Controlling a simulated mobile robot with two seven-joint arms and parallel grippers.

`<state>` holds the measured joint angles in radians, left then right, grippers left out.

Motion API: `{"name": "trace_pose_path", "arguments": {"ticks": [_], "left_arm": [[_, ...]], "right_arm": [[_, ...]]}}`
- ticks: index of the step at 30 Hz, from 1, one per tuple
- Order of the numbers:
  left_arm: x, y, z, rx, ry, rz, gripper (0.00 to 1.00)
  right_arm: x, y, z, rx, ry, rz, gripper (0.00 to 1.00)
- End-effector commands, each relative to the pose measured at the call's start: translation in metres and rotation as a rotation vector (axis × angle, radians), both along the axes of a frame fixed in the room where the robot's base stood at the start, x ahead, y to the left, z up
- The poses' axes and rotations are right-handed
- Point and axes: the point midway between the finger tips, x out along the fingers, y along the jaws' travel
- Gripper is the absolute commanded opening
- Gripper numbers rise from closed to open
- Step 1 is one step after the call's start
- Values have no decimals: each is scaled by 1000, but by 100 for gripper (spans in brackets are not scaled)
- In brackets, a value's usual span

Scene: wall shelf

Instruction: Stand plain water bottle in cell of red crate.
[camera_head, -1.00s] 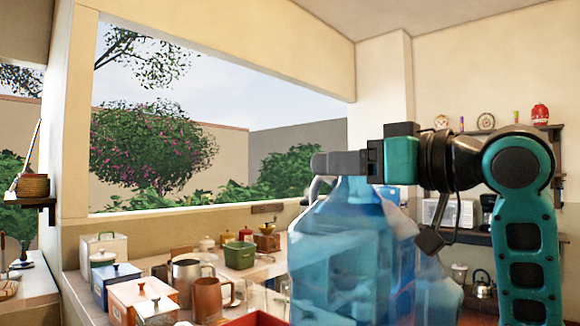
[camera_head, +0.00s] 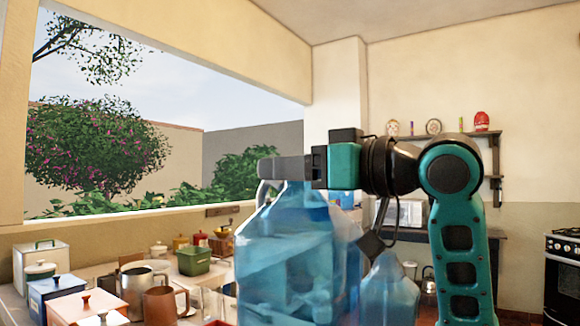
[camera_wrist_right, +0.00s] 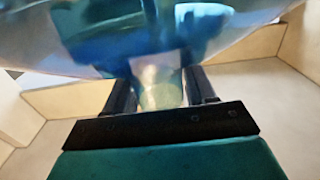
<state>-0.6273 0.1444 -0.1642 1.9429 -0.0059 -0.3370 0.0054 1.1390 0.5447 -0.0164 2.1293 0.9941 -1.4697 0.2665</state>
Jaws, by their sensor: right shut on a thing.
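A large clear blue water bottle (camera_head: 288,262) hangs upright, close in front of me in the head view; its bottom is cut off. My right gripper (camera_head: 285,168) is shut on it at the neck. In the right wrist view the blue bottle (camera_wrist_right: 150,35) fills the top, and its neck sits between the fingers (camera_wrist_right: 160,88). My left gripper is not in view.
A second blue bottle (camera_head: 390,295) stands behind, to the right. A black stove (camera_head: 562,275) is at far right.

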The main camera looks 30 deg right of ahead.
Motion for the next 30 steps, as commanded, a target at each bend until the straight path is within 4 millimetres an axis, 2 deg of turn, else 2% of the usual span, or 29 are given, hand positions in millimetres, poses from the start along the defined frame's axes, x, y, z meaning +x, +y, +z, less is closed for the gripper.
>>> {"name": "trace_pose_path", "arguments": {"ticks": [1,9,15,30], "left_arm": [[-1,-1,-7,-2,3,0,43],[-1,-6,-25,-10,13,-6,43],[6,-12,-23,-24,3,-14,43],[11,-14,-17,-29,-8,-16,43]], "right_arm": [[0,0,-8,0,0,0,0],[0,0,-35,0,1,-1,0],[0,0,-50,0,0,-1,0],[0,0,-54,1,1,0,0]]}}
